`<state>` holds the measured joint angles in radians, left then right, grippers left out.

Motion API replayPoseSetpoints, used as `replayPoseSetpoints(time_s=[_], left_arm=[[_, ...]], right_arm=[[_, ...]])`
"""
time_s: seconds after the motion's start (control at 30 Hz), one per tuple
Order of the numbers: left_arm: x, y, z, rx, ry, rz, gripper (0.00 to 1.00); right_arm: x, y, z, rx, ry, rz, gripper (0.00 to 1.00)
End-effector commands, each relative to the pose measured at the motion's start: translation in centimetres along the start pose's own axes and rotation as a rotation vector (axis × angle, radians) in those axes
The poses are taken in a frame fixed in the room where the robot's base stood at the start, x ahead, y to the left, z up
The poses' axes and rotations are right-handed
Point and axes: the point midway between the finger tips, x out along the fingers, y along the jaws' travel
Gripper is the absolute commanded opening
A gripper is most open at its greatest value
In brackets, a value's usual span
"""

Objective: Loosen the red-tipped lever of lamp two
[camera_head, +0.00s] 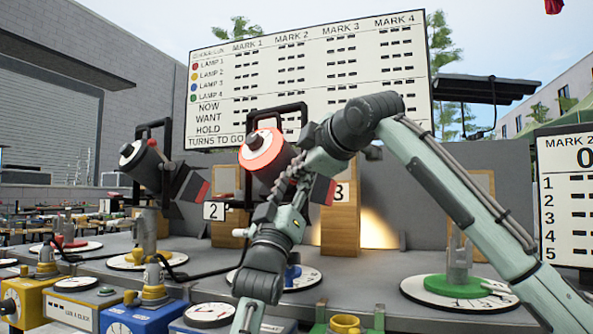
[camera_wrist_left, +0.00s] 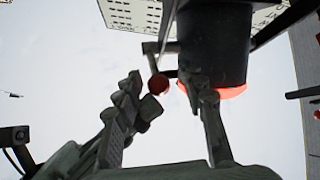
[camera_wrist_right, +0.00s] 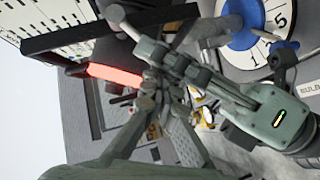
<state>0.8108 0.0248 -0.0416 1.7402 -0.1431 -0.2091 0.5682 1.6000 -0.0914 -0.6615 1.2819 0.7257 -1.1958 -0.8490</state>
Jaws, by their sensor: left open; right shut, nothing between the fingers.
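A dark lamp with a glowing red ring (camera_head: 264,152) stands above the blue-hubbed dial (camera_head: 300,278). Another dark lamp (camera_head: 142,165) stands over the yellow-hubbed dial (camera_head: 135,261); the board's list shows yellow for lamp 2. A small red tip (camera_head: 152,142) shows on it. In the left wrist view my left gripper (camera_wrist_left: 165,82) is open below the ringed lamp (camera_wrist_left: 214,45). A lever's red ball tip (camera_wrist_left: 158,84) appears between its fingers; contact is unclear. My right gripper (camera_head: 297,172) is shut and empty beside the ringed lamp. It also shows in the right wrist view (camera_wrist_right: 157,88).
A large scoreboard (camera_head: 310,80) stands behind. Numbered wooden blocks (camera_head: 340,222) stand behind the lamps. A green-hubbed dial (camera_head: 462,287) lies at right. Yellow (camera_head: 40,303) and blue (camera_head: 143,319) boxes line the front. My two arms are close together, near the ringed lamp.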

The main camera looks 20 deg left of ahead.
Motion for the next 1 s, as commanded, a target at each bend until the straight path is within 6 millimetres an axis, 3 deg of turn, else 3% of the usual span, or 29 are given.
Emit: replayPoseSetpoints(time_s=[0.23, 0.6, 0.77, 0.87, 1.0], left_arm=[[-0.9, 0.2, -0.6, -0.001, 0.014, 0.006, 0.41], [-6.4, 0.0, -0.3, 0.000, 0.008, 0.001, 0.41], [-7.8, 0.0, -0.2, 0.000, 0.005, 0.003, 0.41], [-8.8, 0.9, -0.5, 0.005, 0.024, 0.037, 0.41], [-12.4, 5.0, -1.8, 0.005, 0.098, 0.188, 0.41]], right_arm=[[0.2, -0.2, 0.6, 0.004, -0.010, -0.005, 0.00], [0.1, 0.1, 0.6, 0.003, -0.011, 0.000, 0.00], [0.1, 0.0, 0.3, 0.002, -0.006, -0.001, 0.00], [0.1, 0.0, 0.2, 0.001, -0.004, -0.001, 0.00], [0.0, 0.0, 0.1, 0.001, -0.003, -0.001, 0.00]])
